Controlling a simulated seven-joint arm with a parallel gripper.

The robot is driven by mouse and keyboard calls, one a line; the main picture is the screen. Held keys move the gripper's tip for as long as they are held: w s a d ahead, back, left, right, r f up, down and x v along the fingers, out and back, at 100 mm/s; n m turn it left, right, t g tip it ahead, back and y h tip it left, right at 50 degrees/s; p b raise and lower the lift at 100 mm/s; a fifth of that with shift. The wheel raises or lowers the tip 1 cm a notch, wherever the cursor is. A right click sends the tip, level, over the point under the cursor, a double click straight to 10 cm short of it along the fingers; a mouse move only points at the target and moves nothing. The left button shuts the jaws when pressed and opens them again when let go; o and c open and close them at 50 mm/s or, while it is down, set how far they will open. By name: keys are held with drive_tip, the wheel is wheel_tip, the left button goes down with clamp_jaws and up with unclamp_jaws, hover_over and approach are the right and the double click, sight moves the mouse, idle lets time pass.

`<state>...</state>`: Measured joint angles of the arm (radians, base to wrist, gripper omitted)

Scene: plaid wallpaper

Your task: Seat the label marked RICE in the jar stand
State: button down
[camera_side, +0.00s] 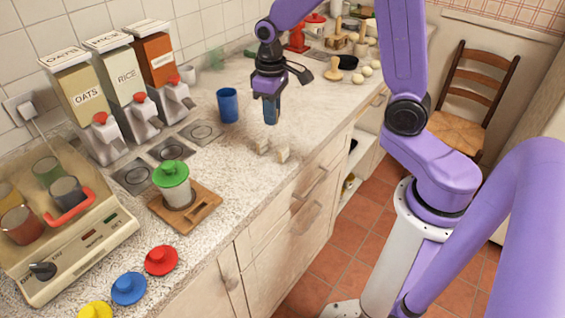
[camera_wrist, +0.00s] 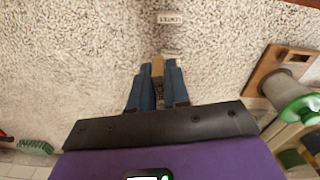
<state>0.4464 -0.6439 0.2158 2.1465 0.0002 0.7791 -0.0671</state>
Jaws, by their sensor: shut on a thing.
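My gripper (camera_side: 271,112) is over the counter, pointing down, right of the blue cup. In the wrist view its blue fingers (camera_wrist: 157,90) are shut on a small tan label block (camera_wrist: 157,68); its marking is too small to read. In the side view the fingers hide it. Two small pale label blocks (camera_side: 262,146) (camera_side: 282,154) stand on the counter in front of the gripper. One shows in the wrist view (camera_wrist: 169,18) with lettering I cannot read surely. The wooden jar stand (camera_side: 203,212) holds a green-lidded jar (camera_side: 172,185) and has a slot at its front right.
A blue cup (camera_side: 228,105) stands beside the gripper. Dispensers marked OATS (camera_side: 88,98) and RICE (camera_side: 126,78) stand against the wall. Red (camera_side: 161,260), blue (camera_side: 129,288) and yellow (camera_side: 95,311) lids lie at the front. The counter between gripper and stand is mostly clear.

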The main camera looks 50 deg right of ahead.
drive_tip(key=m, duration=0.1)
drive_tip(key=w+m, duration=0.1)
drive_tip(key=m, duration=0.1)
drive_tip(key=shift+f, duration=0.4)
